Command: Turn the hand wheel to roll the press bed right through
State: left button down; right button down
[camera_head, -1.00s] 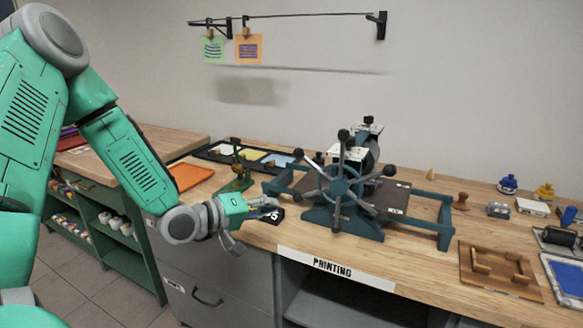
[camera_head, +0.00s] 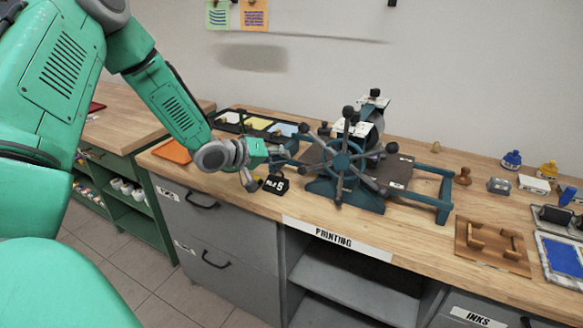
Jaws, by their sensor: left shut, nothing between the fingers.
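The hand wheel (camera_head: 341,161) is blue-grey with several spokes ending in dark knobs, on the near side of the press. The press (camera_head: 346,193) stands on the wooden bench, and its flat bed (camera_head: 391,171) shows to the right of the wheel within a blue frame. My left gripper (camera_head: 262,179) is shut and empty, left of the wheel, close to a small black number sign (camera_head: 275,185) at the bench's front edge. It seems apart from the wheel's left knobs. The rollers are partly hidden behind the wheel. My right gripper is not in view.
A wooden jig (camera_head: 492,246) lies on the bench right of the press, with ink bottles (camera_head: 511,159) behind. An ink tray (camera_head: 257,124) and an orange sheet (camera_head: 173,151) lie to the left. Bare bench lies in front of the press.

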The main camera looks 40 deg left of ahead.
aim_at(314, 209)
pick_arm(q)
jog(key=shift+w+d+f, duration=0.25)
jog(key=shift+d+f, duration=0.3)
jog(key=shift+f, duration=0.05)
jog(key=shift+w+d+f, duration=0.25)
jog(key=shift+d+f, duration=0.3)
jog(key=d+f+n+t+h+b, duration=0.1)
jog(key=f+b, duration=0.1)
jog(key=b, duration=0.1)
jog(key=d+f+n+t+h+b, duration=0.1)
jog(key=d+f+n+b, duration=0.1)
jog(key=f+b, duration=0.1)
jog(key=w+d+f+n+t+b, duration=0.1)
jog(key=f+b, duration=0.1)
jog(key=b, duration=0.1)
jog(key=shift+d+f+n+h, duration=0.3)
jog(key=shift+n+h, duration=0.1)
jog(key=shift+w+d+f+n+h+b, duration=0.1)
jog(key=shift+d+f+n+h+b, duration=0.25)
jog(key=shift+d+b, duration=0.4)
jog(key=shift+w+d+f+b, duration=0.1)
jog(key=shift+w+d+b, duration=0.1)
jog(key=shift+d+b, duration=0.35)
